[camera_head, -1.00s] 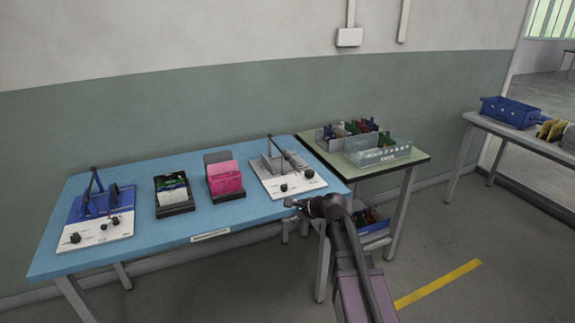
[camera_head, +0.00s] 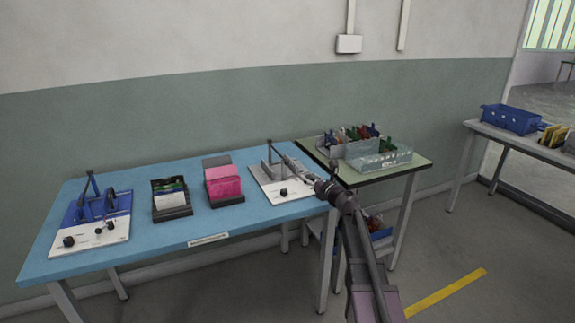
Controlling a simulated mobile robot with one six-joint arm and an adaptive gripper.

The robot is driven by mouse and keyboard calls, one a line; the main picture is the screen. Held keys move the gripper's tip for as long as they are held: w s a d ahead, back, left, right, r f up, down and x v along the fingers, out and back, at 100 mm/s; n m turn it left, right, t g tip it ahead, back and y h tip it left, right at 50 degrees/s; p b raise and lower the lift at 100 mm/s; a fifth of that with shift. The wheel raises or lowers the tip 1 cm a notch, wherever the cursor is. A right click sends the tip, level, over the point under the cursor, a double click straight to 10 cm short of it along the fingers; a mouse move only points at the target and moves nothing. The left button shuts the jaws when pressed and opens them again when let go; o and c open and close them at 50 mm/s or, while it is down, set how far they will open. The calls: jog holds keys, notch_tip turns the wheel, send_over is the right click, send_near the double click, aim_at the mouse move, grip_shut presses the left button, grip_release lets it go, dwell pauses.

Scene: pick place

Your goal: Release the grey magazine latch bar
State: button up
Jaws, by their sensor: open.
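The grey magazine fixture (camera_head: 265,173) stands on a white base plate (camera_head: 270,189) at the right end of the blue table. A thin dark bar (camera_head: 271,149) slants up from it; I cannot tell at this size whether this is the latch bar. My arm reaches in from the lower right. My gripper (camera_head: 288,160) is open at the right side of the grey fixture, close to the foot of the bar. It covers part of the fixture's right side. I cannot tell whether it touches anything.
A pink-card holder (camera_head: 224,183), a dark card box (camera_head: 171,196) and a blue fixture (camera_head: 90,217) stand left on the blue table (camera_head: 150,240). A green-topped table (camera_head: 415,165) with a clear bin (camera_head: 378,155) adjoins at right. A blue crate (camera_head: 510,118) is farther right.

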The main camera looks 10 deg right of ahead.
aim_at(289, 164)
jog(key=shift+w, duration=0.1)
jog(key=x, duration=1.3)
jog(key=shift+w+a, duration=0.25)
jog(key=shift+a, duration=0.05)
grip_shut()
